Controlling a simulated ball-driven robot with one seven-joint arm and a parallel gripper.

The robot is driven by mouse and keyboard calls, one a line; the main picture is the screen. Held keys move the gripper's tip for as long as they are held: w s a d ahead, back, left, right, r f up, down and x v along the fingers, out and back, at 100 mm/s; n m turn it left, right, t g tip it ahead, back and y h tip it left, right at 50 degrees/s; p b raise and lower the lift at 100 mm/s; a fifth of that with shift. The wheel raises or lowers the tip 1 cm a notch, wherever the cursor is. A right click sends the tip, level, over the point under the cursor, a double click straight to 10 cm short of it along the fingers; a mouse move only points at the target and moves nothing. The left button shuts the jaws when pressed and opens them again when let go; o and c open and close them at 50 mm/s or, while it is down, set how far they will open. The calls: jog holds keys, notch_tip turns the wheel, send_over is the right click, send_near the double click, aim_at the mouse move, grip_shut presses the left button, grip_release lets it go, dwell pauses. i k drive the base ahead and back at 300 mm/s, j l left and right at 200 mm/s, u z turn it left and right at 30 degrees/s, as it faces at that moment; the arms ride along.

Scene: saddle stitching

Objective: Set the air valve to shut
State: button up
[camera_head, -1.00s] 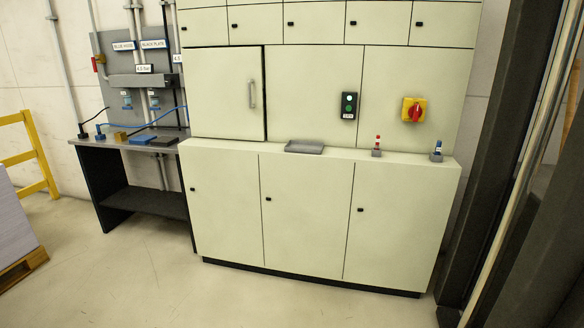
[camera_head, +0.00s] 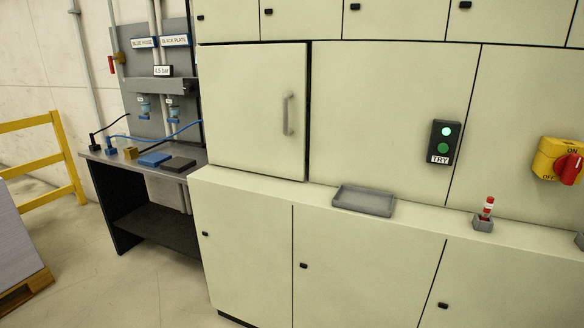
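A red handle (camera_head: 111,64) stands on a grey pipe on the back wall at the upper left; it looks like the air valve, but is small. It appears roughly upright, along the pipe. Close to its right, a grey panel (camera_head: 125,46) carries signs reading BLUE HOSE and BLACK PLATE, and a 4.5 bar label (camera_head: 162,71). A yellow box with a red rotary knob (camera_head: 569,168), marked ON and OFF, is on the cabinet front at the right edge. My gripper is not in view.
A dark bench (camera_head: 129,167) with blue and black blocks and hoses stands below the panel. The pale cabinet (camera_head: 250,240) with a grey tray (camera_head: 364,199) on its ledge fills the right. A yellow rail (camera_head: 27,123) and a pallet (camera_head: 24,291) are at left. The floor between is clear.

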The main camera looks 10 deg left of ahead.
aim_at(111, 58)
jog(key=i+j+u, duration=0.2)
jog(key=i+u, duration=0.6)
jog(key=i, duration=0.15)
jog(key=i+u, duration=0.35)
jog(key=i, duration=0.15)
jog(key=i+l+u, duration=0.4)
jog(key=i+j+u, duration=0.1)
jog(key=i, duration=0.55)
jog(key=i+j+u, duration=0.1)
jog(key=i, duration=0.6)
jog(key=i+z, duration=0.35)
jog(key=i+j+z, duration=0.2)
jog(key=i+z, duration=0.15)
jog(key=i, duration=0.15)
